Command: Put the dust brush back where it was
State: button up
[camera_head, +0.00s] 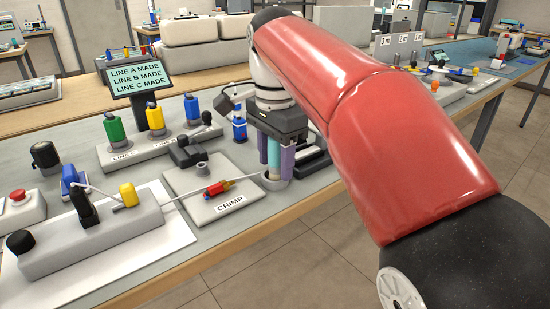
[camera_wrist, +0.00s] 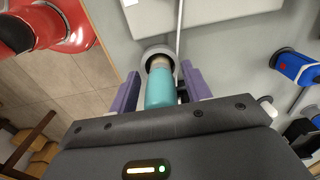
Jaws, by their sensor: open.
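The dust brush shows as a teal handle (camera_head: 274,152) standing upright at the front edge of the bench; its teal body also shows in the wrist view (camera_wrist: 160,90). Its pale lower end goes into a round grey holder (camera_wrist: 148,54), and the bristles are hidden. The holder also shows in the head view (camera_head: 276,184). My gripper (camera_head: 276,168) points down over the brush. Its two purple fingers stand on either side of the handle, open, with a small gap visible in the wrist view (camera_wrist: 161,76).
A crimp plate (camera_head: 208,205) with a red piece (camera_head: 219,188) lies left of the holder. A blue bottle-like piece (camera_head: 239,129) stands behind. Green, yellow and blue pieces stand on a rack (camera_head: 160,143) before a sign (camera_head: 138,78). The bench edge is close in front.

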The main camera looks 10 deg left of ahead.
jog(key=r, duration=0.2)
jog(key=r+p, duration=0.1)
jog(key=r, duration=0.2)
jog(key=r+p, duration=0.1)
jog(key=r, duration=0.1)
jog(key=shift+s+d+r, duration=0.2)
jog(key=shift+s+r, duration=0.05)
jog(key=shift+r, duration=0.15)
